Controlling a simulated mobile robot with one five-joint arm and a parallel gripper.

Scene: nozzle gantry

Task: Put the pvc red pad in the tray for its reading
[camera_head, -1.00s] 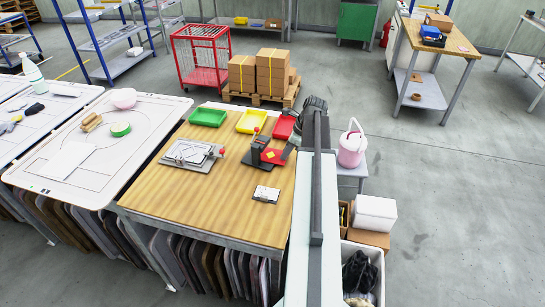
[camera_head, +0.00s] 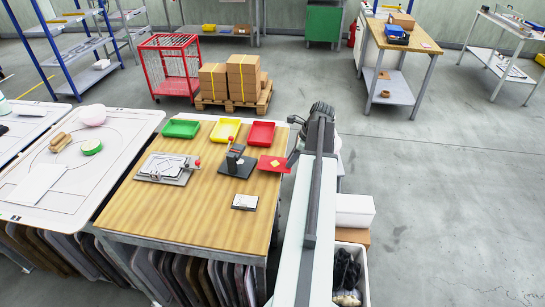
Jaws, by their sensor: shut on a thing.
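The red pad (camera_head: 271,164), a thin flat piece with a small yellow mark, is at the right edge of the wooden table, just right of the black gauge (camera_head: 237,161) with a red knob. My gripper (camera_head: 287,163) is shut on the pad's right side; its fingers are small and partly hidden by my arm. The pad looks clear of the gauge. Three trays stand along the table's back edge: green (camera_head: 182,129), yellow (camera_head: 224,131) and red (camera_head: 261,134). All look empty. A small display box (camera_head: 245,202) lies in front; its reading is too small to read.
A clamp plate (camera_head: 166,169) with a red-knobbed lever lies at the table's left. The front of the wooden table (camera_head: 180,215) is clear. A white table (camera_head: 105,160) stands left. A white box (camera_head: 354,210) and a bin (camera_head: 350,268) stand right of my arm.

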